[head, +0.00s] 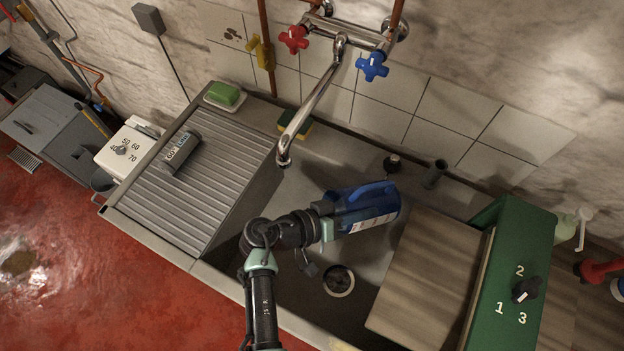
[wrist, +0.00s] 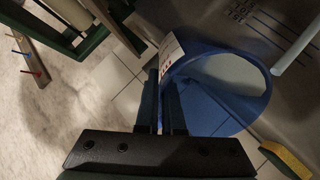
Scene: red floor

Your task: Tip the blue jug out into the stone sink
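The blue jug (head: 384,205) is at my gripper (head: 328,220), over the basin of the stone sink (head: 300,185) in the head view. It looks tilted, with its white label facing the near side. In the wrist view the jug (wrist: 222,122) shows as a blue ring with a pale inside, beside and behind the fingers. My gripper (wrist: 165,95) has its two fingers close together on the jug's side near the label; the exact contact is partly hidden. I cannot see any liquid pouring. The drain (head: 339,281) lies in the basin floor nearer me.
A tap spout (head: 312,108) hangs over the basin's left end. A wooden board (head: 425,270) and a green box (head: 515,270) are right. A sponge (head: 295,123) sits on the back edge.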

